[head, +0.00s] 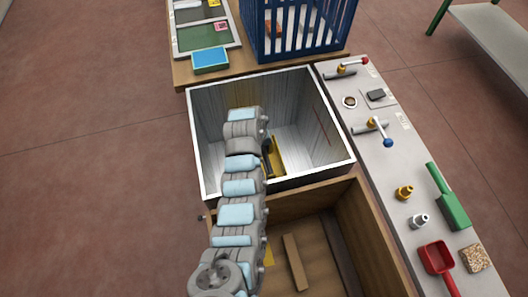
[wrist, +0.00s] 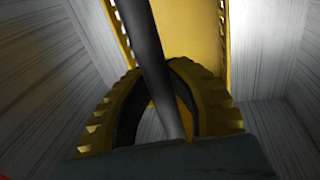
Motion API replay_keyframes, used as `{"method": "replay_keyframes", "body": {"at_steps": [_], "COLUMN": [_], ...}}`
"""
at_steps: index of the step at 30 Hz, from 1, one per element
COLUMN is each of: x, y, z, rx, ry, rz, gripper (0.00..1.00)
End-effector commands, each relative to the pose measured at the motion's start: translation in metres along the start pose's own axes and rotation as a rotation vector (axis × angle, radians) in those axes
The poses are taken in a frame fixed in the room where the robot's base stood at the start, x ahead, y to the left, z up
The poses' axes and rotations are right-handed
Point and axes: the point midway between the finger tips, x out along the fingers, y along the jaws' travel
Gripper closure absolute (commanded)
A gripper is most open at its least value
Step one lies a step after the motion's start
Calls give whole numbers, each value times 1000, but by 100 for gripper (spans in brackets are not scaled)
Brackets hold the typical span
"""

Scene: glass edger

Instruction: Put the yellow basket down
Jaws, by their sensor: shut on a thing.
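The yellow basket (head: 278,156) is inside the white-rimmed open bin, partly hidden behind my arm in the head view. In the wrist view its yellow body (wrist: 192,35) fills the upper middle. A dark bar (wrist: 150,60), apparently its handle, crosses the picture at a slant between my fingers. My gripper (wrist: 165,72) has yellow toothed fingers curved inward, shut on the basket. In the head view my gripper is mostly hidden by my arm. Whether the basket touches the bin floor cannot be told.
The white-rimmed bin (head: 342,140) has tall walls close around my arm. A brown wooden box (head: 345,186) adjoins its near side. A blue slatted crate (head: 345,30) stands behind. A grey counter (head: 395,140) with valves and scoops runs along the right.

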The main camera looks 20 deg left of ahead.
Motion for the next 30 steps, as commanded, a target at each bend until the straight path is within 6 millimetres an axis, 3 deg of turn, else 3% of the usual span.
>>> {"method": "replay_keyframes", "body": {"at_steps": [15,16,18,30], "x": [9,8,8,5], "y": [-1,-1,-1,0], "z": [-1,-1,-1,-1], "rx": [1,1,1,1], "ry": [1,2,2,3], "rz": [1,1,1,1], "gripper": [100,75,56,56]}}
